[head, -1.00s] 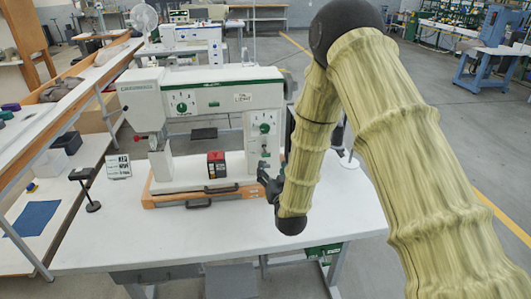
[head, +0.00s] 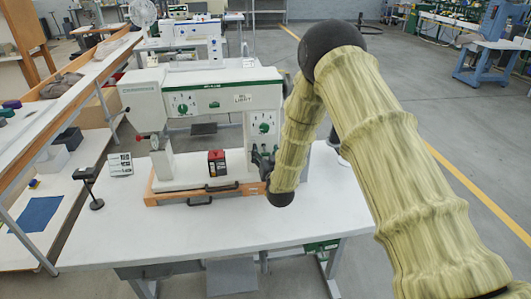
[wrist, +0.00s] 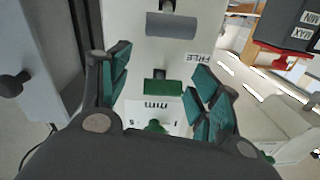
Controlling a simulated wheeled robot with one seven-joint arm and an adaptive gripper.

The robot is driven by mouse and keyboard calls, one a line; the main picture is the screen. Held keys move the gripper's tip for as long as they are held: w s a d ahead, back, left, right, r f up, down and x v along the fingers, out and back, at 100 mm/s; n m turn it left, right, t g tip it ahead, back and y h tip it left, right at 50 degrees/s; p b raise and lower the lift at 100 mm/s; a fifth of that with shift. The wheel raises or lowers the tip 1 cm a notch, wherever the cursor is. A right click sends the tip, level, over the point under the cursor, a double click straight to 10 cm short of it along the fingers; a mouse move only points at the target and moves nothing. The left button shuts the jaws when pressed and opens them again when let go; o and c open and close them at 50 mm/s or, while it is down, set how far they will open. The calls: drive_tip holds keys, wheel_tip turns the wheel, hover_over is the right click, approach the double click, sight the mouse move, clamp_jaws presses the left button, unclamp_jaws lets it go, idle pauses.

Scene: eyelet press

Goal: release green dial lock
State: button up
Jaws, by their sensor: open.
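The white press has a green dial (head: 264,128) on its right column, and another green dial (head: 183,110) on its upper arm. My gripper (head: 262,160) is at the lower part of the right column and hides some of it. In the wrist view my gripper (wrist: 161,78) is open, its teal fingers on either side of a green block (wrist: 162,88) with a dark piece above it. A gap shows between the block and each finger. Below the block are an "mm" label and a green knob (wrist: 155,127), partly hidden by my gripper. A "FREE" label (wrist: 198,58) sits beside the right finger.
A grey cylinder (wrist: 171,26) sticks out above the block. A red-and-black box (head: 217,163) stands on the press bed (head: 185,178). A small black stand (head: 91,187) and a label card (head: 120,164) are on the table's left. The table front (head: 200,232) is clear.

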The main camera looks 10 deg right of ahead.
drive_tip(key=c, duration=1)
drive_tip(key=shift+f+t+b, duration=0.3)
drive_tip(key=shift+b, duration=0.75)
drive_tip(key=shift+c, duration=0.2)
drive_tip(key=shift+w+b, duration=0.1)
drive_tip(key=shift+b, duration=0.5)
drive_tip(key=shift+r+t, duration=0.1)
drive_tip(key=shift+t, duration=0.3)
drive_tip(key=o, duration=1)
drive_tip(key=shift+d, duration=0.15)
drive_tip(key=shift+o, duration=0.2)
